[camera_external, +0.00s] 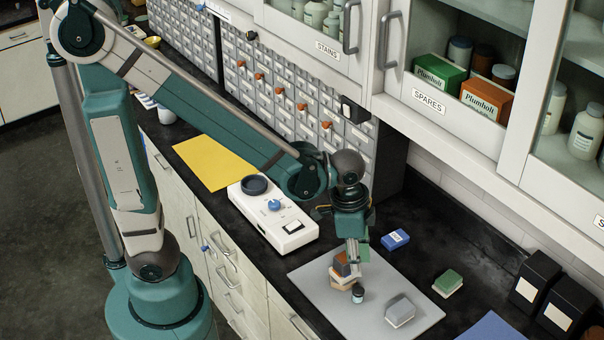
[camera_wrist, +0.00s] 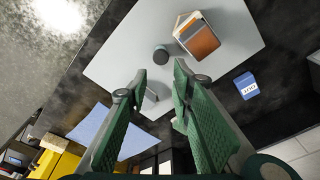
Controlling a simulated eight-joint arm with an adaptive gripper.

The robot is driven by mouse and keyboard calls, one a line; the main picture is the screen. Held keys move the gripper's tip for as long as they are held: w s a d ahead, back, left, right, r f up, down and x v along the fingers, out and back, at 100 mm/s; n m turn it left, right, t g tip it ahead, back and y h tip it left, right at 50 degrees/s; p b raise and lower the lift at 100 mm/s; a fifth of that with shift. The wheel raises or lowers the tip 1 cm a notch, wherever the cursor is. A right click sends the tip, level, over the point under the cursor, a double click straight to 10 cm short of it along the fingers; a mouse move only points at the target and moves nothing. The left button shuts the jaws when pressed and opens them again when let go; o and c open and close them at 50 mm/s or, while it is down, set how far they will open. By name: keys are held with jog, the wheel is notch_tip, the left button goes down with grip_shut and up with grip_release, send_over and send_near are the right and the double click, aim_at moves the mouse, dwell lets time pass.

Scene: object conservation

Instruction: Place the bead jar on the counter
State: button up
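A small jar with a dark lid (camera_external: 358,293), which looks like the bead jar, stands upright on the grey mat (camera_external: 322,308) on the black counter (camera_external: 468,241). In the wrist view its round dark lid (camera_wrist: 160,56) shows from above, beyond my fingertips. My gripper (camera_external: 357,258) is above the mat, near the brown and tan boxes. In the wrist view my gripper (camera_wrist: 160,77) has its two green-padded fingers apart, with nothing gripped. The jar is clear of the fingers.
A stacked brown box (camera_external: 342,263) stands close behind the jar, and a grey block (camera_external: 400,311) lies to its right. A blue box (camera_external: 396,239) and green box (camera_external: 448,283) sit on the counter. A white instrument (camera_external: 274,218) is left. Bare counter lies between the boxes.

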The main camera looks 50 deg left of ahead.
send_over(358, 290)
jog(key=shift+s+a+f, duration=0.1)
jog(key=shift+s+f, duration=0.05)
jog(key=shift+f, duration=0.65)
jog(key=shift+s+a+f, duration=0.15)
jog(key=shift+f, duration=0.65)
jog(key=shift+s+a+f, duration=0.1)
jog(key=shift+s+f, duration=0.05)
jog(key=shift+f, duration=0.65)
jog(key=shift+f, duration=0.1)
jog(key=shift+w+d+f, duration=0.15)
jog(key=shift+f, duration=1.05)
jog(key=shift+f, duration=0.15)
jog(key=shift+w+d+f+b, duration=0.2)
jog(key=shift+f+b, duration=0.15)
jog(key=shift+f, duration=0.85)
jog(key=shift+w+d+f+b, duration=0.15)
jog(key=shift+f+b, duration=0.15)
jog(key=shift+f, duration=0.9)
jog(key=shift+a, duration=0.1)
jog(key=c, duration=0.6)
